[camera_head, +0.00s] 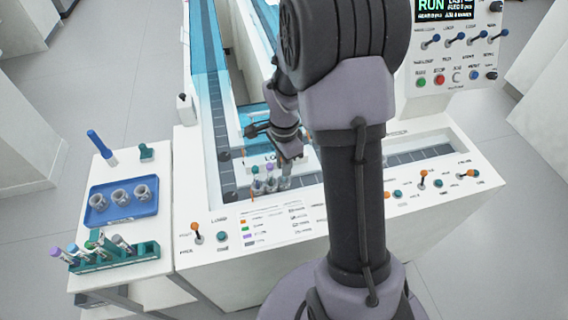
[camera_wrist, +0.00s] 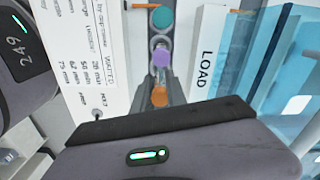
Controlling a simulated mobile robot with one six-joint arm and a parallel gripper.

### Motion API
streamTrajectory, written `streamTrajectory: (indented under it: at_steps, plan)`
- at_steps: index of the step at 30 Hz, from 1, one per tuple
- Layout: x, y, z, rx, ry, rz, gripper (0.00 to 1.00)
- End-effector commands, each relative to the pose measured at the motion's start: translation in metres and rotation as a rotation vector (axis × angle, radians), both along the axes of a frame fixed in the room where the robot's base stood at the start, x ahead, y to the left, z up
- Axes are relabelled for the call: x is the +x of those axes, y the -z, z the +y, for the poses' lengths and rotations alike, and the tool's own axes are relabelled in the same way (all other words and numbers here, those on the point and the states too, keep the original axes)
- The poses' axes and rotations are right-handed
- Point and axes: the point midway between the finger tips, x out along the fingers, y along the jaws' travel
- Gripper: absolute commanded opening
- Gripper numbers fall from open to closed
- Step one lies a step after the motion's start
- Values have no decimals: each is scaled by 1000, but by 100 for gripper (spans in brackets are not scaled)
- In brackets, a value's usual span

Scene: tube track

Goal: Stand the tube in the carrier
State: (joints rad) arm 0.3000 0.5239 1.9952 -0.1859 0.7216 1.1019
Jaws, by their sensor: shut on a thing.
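My gripper (camera_head: 289,150) is over the track near the LOAD label, pointing down. It is shut on a tube, mostly hidden by the fingers; its pale lower part (camera_head: 287,171) shows beneath them. A grey carrier (camera_head: 284,184) sits on the track below it. I cannot tell whether the tube is inside or just above the carrier. The wrist view shows a teal cap (camera_wrist: 160,18), a purple cap (camera_wrist: 161,57) and an orange cap (camera_wrist: 159,97) in line.
A blue tray (camera_head: 123,216) with three empty grey carriers stands on the left side table. A green rack (camera_head: 148,251) with several capped tubes is in front of it. The white track panel (camera_head: 230,270) carries small levers (camera_head: 197,230). A control screen stands at upper right.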

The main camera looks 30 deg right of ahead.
Motion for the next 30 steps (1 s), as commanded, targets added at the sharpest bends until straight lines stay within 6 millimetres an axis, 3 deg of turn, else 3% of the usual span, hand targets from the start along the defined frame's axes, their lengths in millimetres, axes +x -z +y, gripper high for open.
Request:
streamTrajectory:
  at_steps: [23,24,27,30]
  plan:
    - [0,9,0,0,0,0,0]
    - [0,9,0,0,0,0,19]
    - [0,9,0,0,0,0,39]
    - [0,9,0,0,0,0,43]
